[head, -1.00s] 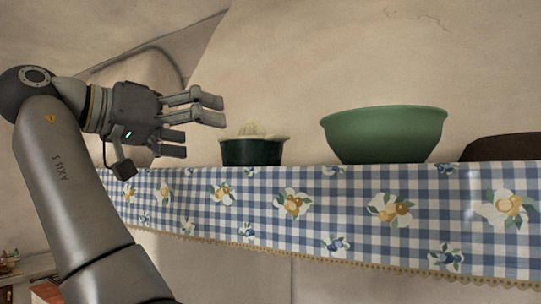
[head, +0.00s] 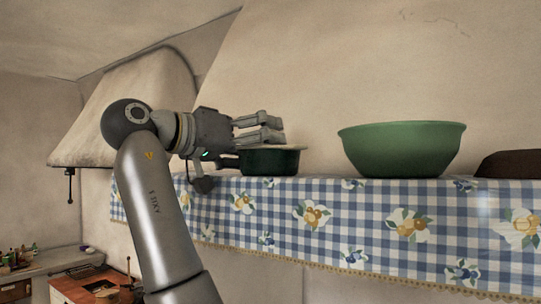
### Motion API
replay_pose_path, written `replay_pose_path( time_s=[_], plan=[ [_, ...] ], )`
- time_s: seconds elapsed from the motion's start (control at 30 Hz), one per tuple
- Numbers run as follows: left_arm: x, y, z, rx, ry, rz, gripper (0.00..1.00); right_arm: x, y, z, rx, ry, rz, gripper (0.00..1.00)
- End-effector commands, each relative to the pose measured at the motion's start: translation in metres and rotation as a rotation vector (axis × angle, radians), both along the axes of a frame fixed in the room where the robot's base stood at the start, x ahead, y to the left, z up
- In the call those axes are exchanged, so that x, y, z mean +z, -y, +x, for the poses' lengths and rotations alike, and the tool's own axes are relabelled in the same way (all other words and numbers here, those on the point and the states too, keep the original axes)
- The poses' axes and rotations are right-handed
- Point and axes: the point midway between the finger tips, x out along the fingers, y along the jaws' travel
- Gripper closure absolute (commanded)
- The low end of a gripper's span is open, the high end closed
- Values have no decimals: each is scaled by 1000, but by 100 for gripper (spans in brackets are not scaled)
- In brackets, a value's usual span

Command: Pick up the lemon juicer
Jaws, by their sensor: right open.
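The lemon juicer (head: 270,163) is a dark green bowl with a pale top, standing on a shelf covered in blue checked cloth. Its pale reamer is hidden behind my gripper's fingers. My right gripper (head: 282,130) is open and empty, with its fingers pointing right. In the picture the fingers overlap the top of the juicer. I cannot tell whether they touch it. My left gripper is not in view.
A large green bowl (head: 401,150) stands right of the juicer, with a gap between. A dark brown object (head: 512,164) is at the far right. The wall rises behind the shelf. A stove hood (head: 130,110) and a lower counter (head: 50,262) lie to the left.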

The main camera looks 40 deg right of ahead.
Motion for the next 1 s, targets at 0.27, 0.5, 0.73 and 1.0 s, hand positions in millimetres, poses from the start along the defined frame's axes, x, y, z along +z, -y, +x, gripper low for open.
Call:
replay_pose_path(
  time_s=[0.27, 0.5, 0.73, 1.0],
  plan=[
    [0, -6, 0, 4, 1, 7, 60, 0, -1, 0, 1, 0, 0, 19],
    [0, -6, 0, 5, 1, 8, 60, 0, -1, 0, 1, 0, 0, 50],
    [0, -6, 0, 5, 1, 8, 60, 0, -1, 0, 1, 0, 0, 50],
    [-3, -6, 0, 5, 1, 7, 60, 11, -1, 0, 0, 0, -1, 50]
  ],
)
